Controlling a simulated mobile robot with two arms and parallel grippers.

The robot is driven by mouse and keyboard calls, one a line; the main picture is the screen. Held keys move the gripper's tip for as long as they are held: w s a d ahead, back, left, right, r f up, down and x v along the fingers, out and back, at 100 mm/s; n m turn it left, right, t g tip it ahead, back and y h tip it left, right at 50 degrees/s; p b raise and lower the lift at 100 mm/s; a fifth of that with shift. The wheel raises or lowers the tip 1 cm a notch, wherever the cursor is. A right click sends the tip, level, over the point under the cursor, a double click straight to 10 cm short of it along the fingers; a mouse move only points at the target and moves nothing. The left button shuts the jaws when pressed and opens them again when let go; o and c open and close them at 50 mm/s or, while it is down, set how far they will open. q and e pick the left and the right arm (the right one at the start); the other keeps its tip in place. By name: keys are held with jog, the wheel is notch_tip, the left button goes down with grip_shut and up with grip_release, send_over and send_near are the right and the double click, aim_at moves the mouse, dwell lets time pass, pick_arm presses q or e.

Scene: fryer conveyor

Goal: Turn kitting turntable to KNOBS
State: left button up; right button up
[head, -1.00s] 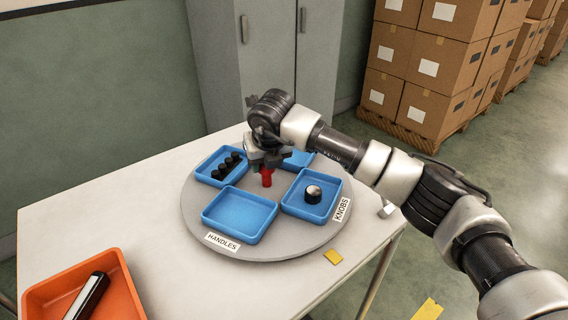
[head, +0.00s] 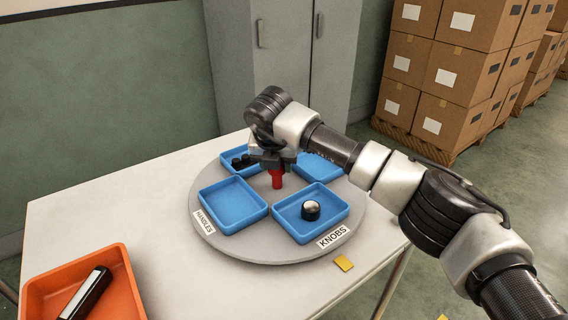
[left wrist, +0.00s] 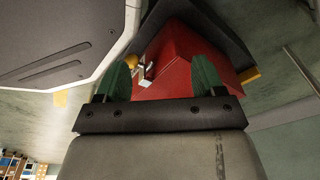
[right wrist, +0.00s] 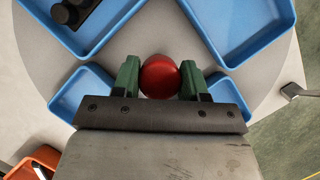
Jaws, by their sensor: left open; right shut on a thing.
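The round grey turntable (head: 272,248) stands on the light table and carries several blue trays. The KNOBS label (head: 333,237) is on its rim at the front right, in front of a blue tray (head: 296,236) holding one dark knob with a silver top (head: 311,210). The HANDLES label (head: 203,221) is at the left rim by an empty blue tray (head: 232,206). My right gripper (right wrist: 160,80) is shut on the red centre post (right wrist: 160,76), which also shows in the head view (head: 277,180). My left gripper (left wrist: 165,80) is open, away from the turntable.
An orange bin (head: 119,270) with a black-and-white handle (head: 86,294) sits at the table's front left. A yellow marker (head: 344,263) lies at the table's front edge. A grey cabinet (head: 283,70) and stacked cartons (head: 440,75) stand behind.

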pick_arm(q)
jog(key=shift+w+d+r, duration=0.1)
jog(key=shift+w+r, duration=0.1)
jog(key=shift+w, duration=0.15)
pick_arm(e)
jog(key=shift+r, duration=0.1)
jog(key=o, duration=1.3)
pick_arm(q)
jog(key=shift+w+r, duration=0.1)
pick_arm(e)
jog(key=v, duration=1)
jog(key=shift+s+a+r, duration=0.15)
jog(key=shift+s+r, duration=0.05)
jog(key=shift+r, duration=0.1)
